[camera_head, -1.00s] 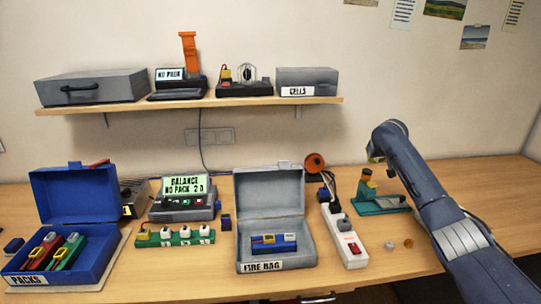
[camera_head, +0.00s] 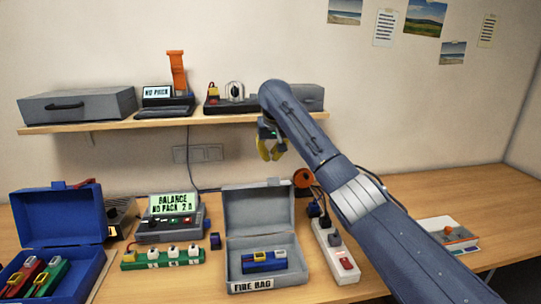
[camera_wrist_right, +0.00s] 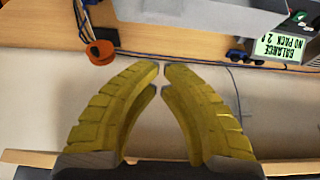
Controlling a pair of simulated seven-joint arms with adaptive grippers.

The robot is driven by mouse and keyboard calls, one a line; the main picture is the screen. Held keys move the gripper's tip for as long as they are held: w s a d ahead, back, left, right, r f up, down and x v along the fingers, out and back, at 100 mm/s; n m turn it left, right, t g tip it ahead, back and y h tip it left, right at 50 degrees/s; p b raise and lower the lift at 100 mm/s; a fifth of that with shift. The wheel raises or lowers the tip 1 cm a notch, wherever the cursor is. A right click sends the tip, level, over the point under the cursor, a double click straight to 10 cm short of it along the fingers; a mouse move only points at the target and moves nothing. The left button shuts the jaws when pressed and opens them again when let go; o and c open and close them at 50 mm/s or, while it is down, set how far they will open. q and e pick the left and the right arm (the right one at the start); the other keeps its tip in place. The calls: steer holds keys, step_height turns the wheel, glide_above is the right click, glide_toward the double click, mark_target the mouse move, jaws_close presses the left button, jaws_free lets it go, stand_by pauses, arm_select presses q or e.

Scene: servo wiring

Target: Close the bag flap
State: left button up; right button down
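The grey fire bag (camera_head: 237,271) stands on the desk in the head view with its flap (camera_head: 258,208) raised upright at the back. A blue battery pack (camera_head: 264,261) lies inside it. My right gripper (camera_head: 270,155) hangs above and behind the raised flap, in front of the wall, apart from it. In the right wrist view its yellow fingers (camera_wrist_right: 161,78) have their tips nearly touching, with nothing between them. My left gripper is not in view.
An open blue packs box (camera_head: 62,218) stands at the left. The balance charger (camera_head: 172,225) and a green board (camera_head: 163,258) lie left of the bag. A white power strip (camera_head: 335,252) stands right of it. The shelf (camera_head: 160,122) runs behind my right gripper.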

steer(key=shift+s+f, duration=0.25)
steer(key=shift+f, duration=1.2)
steer(key=shift+s+f, duration=0.2)
steer(key=shift+f, duration=1.2)
steer(key=shift+s, duration=0.1)
